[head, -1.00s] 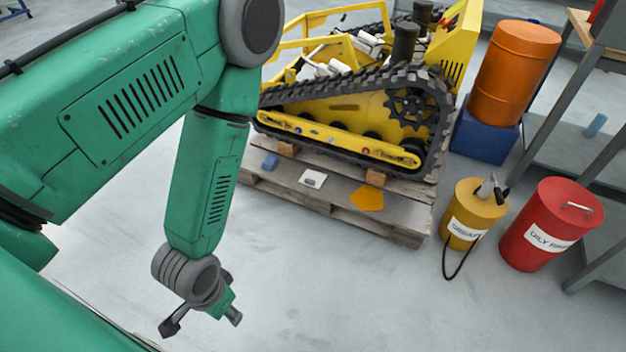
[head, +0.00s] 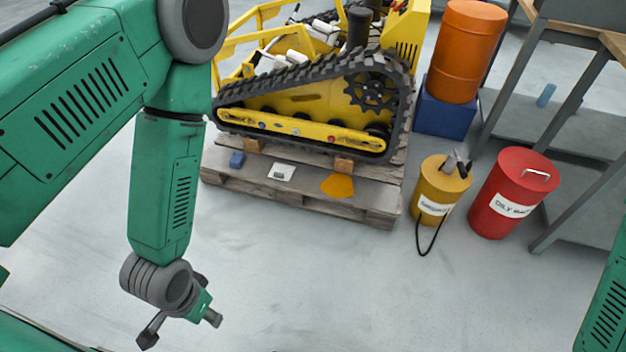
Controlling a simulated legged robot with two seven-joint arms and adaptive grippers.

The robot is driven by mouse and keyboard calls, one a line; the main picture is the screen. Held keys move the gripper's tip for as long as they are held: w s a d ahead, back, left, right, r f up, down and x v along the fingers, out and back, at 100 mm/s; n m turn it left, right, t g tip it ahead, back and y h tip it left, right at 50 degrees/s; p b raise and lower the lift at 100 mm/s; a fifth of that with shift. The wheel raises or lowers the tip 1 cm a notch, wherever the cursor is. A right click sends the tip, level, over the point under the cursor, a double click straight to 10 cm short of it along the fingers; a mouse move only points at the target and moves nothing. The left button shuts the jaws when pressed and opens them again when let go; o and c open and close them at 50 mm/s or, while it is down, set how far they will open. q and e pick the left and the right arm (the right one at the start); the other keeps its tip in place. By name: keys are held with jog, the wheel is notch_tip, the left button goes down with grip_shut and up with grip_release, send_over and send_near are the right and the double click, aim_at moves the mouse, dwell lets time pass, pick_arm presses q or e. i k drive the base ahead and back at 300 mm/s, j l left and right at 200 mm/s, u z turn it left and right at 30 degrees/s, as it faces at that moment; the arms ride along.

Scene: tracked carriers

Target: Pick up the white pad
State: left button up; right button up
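The white pad (head: 282,172) lies flat on the wooden pallet (head: 300,196), in front of the yellow tracked carrier. A small dark mark shows on it. My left gripper (head: 182,332) hangs over the grey floor at the lower left, well short of the pallet and apart from the pad. Its fingers are spread and nothing shows between them. Of my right arm only a green link shows at the right edge; its gripper is out of view.
A blue block (head: 237,159) lies left of the pad and an orange-yellow cloth (head: 338,186) right of it. The tracked carrier (head: 300,100) stands on the pallet. A yellow can (head: 436,195), red bin (head: 512,190) and grey shelving (head: 575,115) stand right. The floor before the pallet is clear.

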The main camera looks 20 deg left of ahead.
aim_at(279, 171)
jog(key=i+j+z, duration=0.1)
jog(key=i+j, duration=0.35)
jog(key=i+j+z, duration=0.1)
jog(key=i+j, duration=0.3)
jog(key=i+j+z, duration=0.15)
jog(key=i+j, duration=0.3)
jog(key=i+j+z, duration=0.1)
jog(key=i+j, duration=0.25)
jog(key=j, duration=0.3)
